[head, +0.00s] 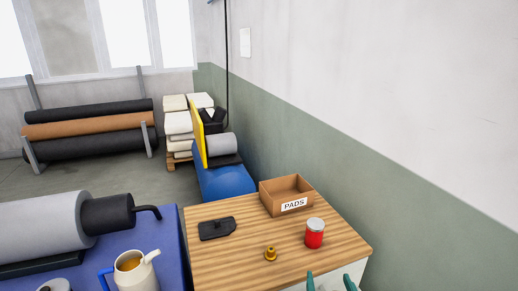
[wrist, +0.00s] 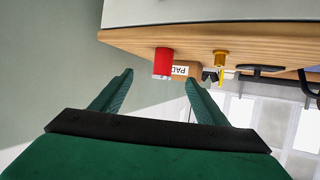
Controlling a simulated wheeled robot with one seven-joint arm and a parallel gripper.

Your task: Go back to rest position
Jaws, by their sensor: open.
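My gripper (head: 330,284) shows only as two green fingertips at the bottom edge of the head view, at the near side of the wooden table (head: 225,262). In the wrist view my gripper (wrist: 158,80) is open, with its fingers spread and nothing held between them. That view is upside down, with the table edge (wrist: 130,38) across the top. A red can with a pale lid (head: 314,234) stands upright on the table, apart from the fingers. A brass nozzle (head: 270,254) stands left of it.
A cardboard box marked PADS (head: 287,196) and a black tool (head: 217,228) are on the table. A blue bench (head: 150,240) at left holds a jug (head: 135,270) and a large grey cylinder (head: 45,227). A green and white wall (head: 400,180) bounds the right.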

